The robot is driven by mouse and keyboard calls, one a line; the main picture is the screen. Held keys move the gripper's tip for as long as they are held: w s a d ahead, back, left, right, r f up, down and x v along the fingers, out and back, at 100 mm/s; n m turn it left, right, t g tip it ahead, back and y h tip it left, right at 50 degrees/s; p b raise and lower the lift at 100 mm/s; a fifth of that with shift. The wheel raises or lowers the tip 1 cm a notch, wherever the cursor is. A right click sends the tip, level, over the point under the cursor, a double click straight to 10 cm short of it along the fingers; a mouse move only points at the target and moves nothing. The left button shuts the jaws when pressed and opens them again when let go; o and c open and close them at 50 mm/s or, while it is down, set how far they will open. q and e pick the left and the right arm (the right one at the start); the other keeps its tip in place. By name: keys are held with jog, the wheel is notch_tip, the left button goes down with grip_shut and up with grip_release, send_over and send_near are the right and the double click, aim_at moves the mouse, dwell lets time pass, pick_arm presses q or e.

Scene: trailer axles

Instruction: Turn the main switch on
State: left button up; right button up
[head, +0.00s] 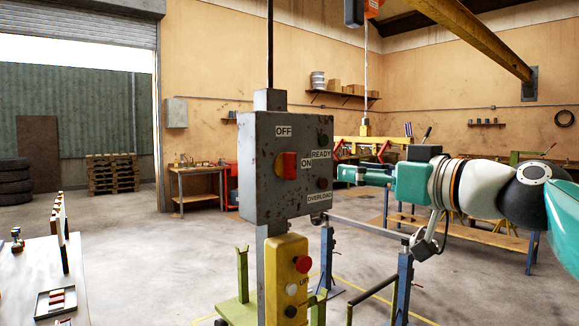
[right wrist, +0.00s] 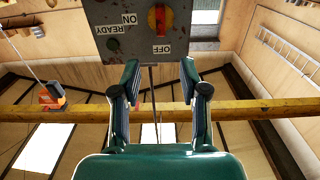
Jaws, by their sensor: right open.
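The main switch (head: 286,165) is a red handle on a yellow plate on the front of a grey control box (head: 258,205). OFF is printed above it and ON to its right. In the right wrist view the switch (right wrist: 160,18) appears upside down at the top, its red handle looking in line with the OFF label. My right gripper (head: 345,174) is to the right of the box, apart from the switch. The right wrist view shows its two fingers (right wrist: 160,72) spread with nothing between them. My left gripper is not in view.
READY and OVERLOAD labels with dark lamps (head: 322,183) sit right of the switch. A yellow pendant (head: 288,270) with a red button hangs below the box. Blue stands (head: 403,285) are at right; a table (head: 25,280) is at left.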

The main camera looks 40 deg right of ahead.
aim_at(294, 165)
jog(key=w+p, duration=0.1)
jog(key=w, duration=0.4)
jog(key=w+a+p, duration=0.1)
jog(key=w+p, duration=0.1)
jog(key=w, duration=0.2)
jog(key=w+p, duration=0.2)
jog(key=w, duration=0.3)
jog(key=shift+w+a, duration=0.15)
jog(key=shift+w, duration=0.15)
jog(key=shift+w+f, duration=0.1)
jog(key=shift+w, duration=0.6)
jog(key=shift+c, duration=0.2)
